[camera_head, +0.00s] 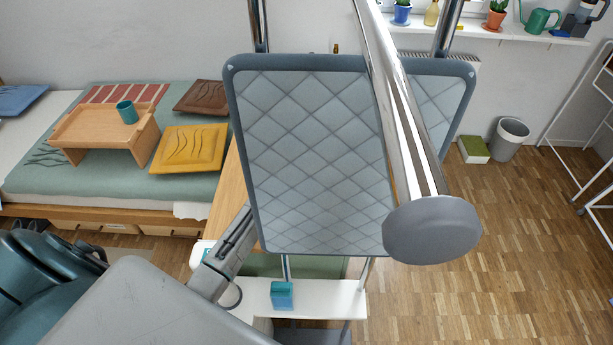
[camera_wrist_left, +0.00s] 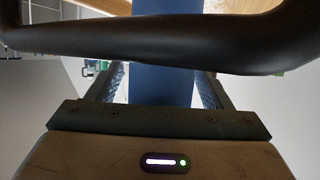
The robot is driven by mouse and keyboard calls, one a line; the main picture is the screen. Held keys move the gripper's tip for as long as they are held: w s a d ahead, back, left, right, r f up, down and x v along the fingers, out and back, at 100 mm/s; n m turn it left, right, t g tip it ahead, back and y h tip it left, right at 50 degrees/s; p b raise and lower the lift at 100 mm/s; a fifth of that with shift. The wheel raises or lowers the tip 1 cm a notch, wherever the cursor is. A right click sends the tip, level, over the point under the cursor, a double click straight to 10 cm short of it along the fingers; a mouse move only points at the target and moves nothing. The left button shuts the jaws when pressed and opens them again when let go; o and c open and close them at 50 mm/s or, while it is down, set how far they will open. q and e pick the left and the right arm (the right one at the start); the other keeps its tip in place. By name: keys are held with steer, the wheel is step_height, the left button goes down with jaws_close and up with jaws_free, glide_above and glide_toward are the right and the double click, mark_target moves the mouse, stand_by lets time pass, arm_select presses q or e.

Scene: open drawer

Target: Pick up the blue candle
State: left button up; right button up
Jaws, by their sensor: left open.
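In the left wrist view a plain blue shape (camera_wrist_left: 165,86) stands between the two fingers of my left gripper (camera_wrist_left: 162,82); it may be the blue candle, but its ends are hidden. The fingers are open on either side of it, and I cannot tell whether they touch it. In the head view my left gripper (camera_head: 238,238) reaches up to the left edge of a quilted board, which hides what is beyond. No candle can be made out in the head view. My right gripper is not in view.
The quilted grey-blue board (camera_head: 320,165) and a chrome pole (camera_head: 398,110) with a grey end block the middle. A thick dark bar (camera_wrist_left: 150,45) crosses the wrist view. A small teal box (camera_head: 282,295) stands on a white surface (camera_head: 335,306). Open floor (camera_head: 510,240) lies at right.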

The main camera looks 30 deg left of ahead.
arm_select(q)
steer(key=c, duration=1.2)
steer(key=shift+r, duration=0.15)
